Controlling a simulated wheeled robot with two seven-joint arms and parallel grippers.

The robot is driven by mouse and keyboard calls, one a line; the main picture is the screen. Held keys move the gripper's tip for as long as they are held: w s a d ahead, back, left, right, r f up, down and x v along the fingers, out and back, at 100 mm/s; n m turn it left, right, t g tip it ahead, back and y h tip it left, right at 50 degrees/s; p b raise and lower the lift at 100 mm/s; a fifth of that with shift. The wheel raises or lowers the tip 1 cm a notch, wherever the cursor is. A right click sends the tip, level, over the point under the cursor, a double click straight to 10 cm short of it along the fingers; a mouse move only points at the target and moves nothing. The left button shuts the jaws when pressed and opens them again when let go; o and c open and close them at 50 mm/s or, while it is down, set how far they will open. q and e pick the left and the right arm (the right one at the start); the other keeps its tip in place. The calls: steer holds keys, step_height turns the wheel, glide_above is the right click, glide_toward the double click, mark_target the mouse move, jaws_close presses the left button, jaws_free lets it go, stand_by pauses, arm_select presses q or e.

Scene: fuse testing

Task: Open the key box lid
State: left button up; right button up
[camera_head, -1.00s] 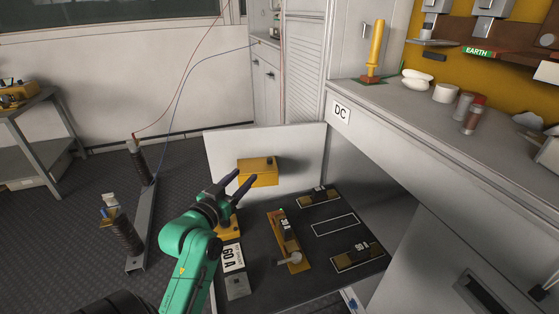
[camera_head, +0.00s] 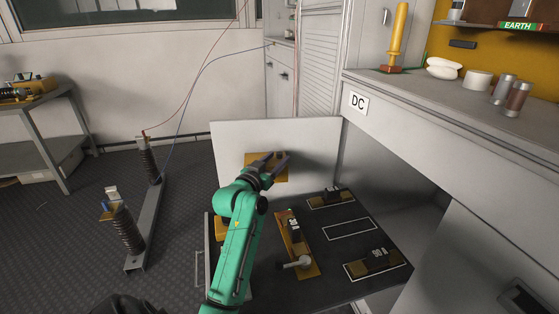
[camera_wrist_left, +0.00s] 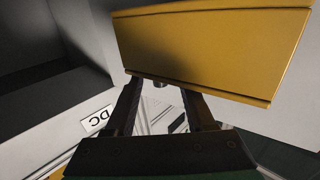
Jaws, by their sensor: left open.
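The key box (camera_head: 251,159) is a yellow box on the upright white panel behind the dark work surface; its lid looks closed. My left gripper (camera_head: 277,157) is open in front of it, and the green arm's end hides part of the box. In the left wrist view the yellow box (camera_wrist_left: 215,50) fills the upper part, just beyond the two open fingers (camera_wrist_left: 160,85). A small knob shows between the fingertips under its lower edge. I cannot tell whether the fingers touch it.
The dark surface (camera_head: 330,265) in front of the white panel (camera_head: 318,150) carries several fuse holders and a lever (camera_head: 300,262). A grey counter (camera_head: 440,110) with a DC label stands at the right. Insulator posts (camera_head: 123,232) stand on the floor at left.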

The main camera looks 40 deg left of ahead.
arm_select(q)
steer(key=shift+w+a, duration=0.25)
steer(key=shift+w, duration=0.85)
steer(key=shift+c, duration=0.2)
jaws_close()
stand_by(0.4)
